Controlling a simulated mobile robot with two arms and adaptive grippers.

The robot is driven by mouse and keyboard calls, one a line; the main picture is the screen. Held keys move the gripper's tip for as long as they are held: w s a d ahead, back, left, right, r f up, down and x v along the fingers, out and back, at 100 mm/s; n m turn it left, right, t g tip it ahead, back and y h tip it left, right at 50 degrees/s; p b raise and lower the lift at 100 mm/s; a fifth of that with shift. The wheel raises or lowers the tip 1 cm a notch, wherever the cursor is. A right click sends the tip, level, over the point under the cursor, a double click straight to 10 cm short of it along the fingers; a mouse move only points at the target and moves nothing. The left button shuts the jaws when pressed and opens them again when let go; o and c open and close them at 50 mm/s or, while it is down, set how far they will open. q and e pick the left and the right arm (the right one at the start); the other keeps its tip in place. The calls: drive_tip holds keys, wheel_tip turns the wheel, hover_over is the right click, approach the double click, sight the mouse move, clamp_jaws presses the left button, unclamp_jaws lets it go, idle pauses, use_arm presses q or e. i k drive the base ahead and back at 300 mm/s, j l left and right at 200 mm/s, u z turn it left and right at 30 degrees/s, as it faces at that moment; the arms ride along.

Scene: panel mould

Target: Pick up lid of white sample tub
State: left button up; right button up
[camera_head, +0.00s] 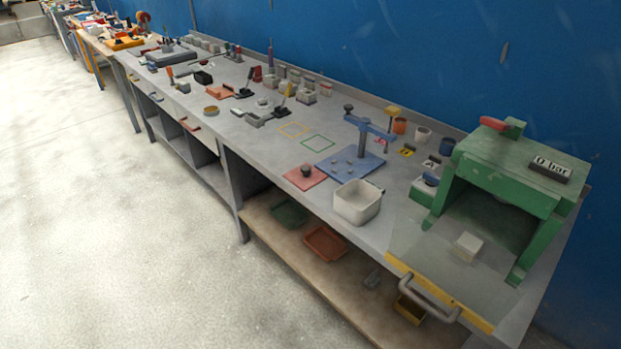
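A white open-topped square container (358,203) stands near the front edge of the bench. I see no lid on it. Several small pale tubs (307,92) stand in a group towards the back wall; some seem to have lids, but they are too small to be sure. A white cup-like tub (422,136) stands at the back, left of the green press. I cannot tell which of these is the white sample tub, nor pick out its lid. Neither of my grippers is in view.
The floor (110,240) in front is clear.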

sight(305, 177)
drive_tip(key=i+j+z, duration=0.3)
drive_tip(key=i+j, duration=0.15)
drive_tip(key=i+j+z, duration=0.3)
drive_tip(key=i+j, duration=0.2)
drive_tip(key=j, duration=0.1)
